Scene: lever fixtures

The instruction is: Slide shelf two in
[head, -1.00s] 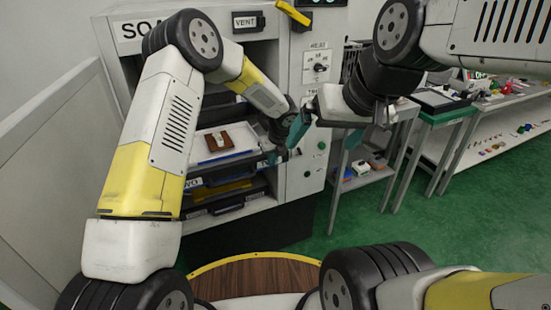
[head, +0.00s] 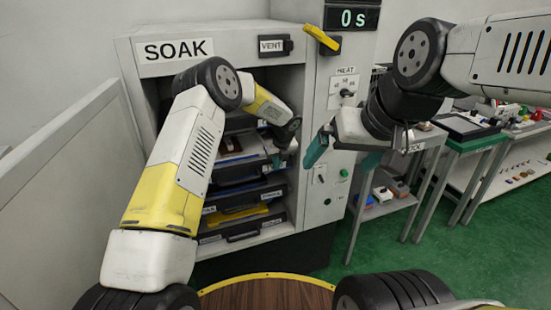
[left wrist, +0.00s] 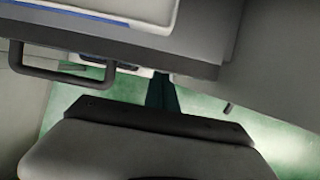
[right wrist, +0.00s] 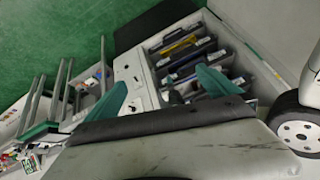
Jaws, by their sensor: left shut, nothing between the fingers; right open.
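The SOAK cabinet (head: 185,52) stands open with several dark shelves stacked inside. A shelf bearing a pale tray with a brown item (head: 231,146) is in the middle of the stack, partly behind my left arm. I cannot read which label marks shelf two. My left gripper (head: 281,157) is shut and empty at that shelf's right front corner. In the left wrist view, a shelf front with a bar handle (left wrist: 62,72) lies close to the fingers (left wrist: 162,93); contact is unclear. My right gripper (head: 343,158) is open and empty, in front of the control panel.
Lower shelves with labelled fronts (head: 243,230) sit below, one with a yellow item. A yellow lever (head: 321,40) and a heat knob (head: 346,93) are on the panel. A grey cart (head: 390,200) stands right of the cabinet. A pale panel (head: 60,190) borders the left.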

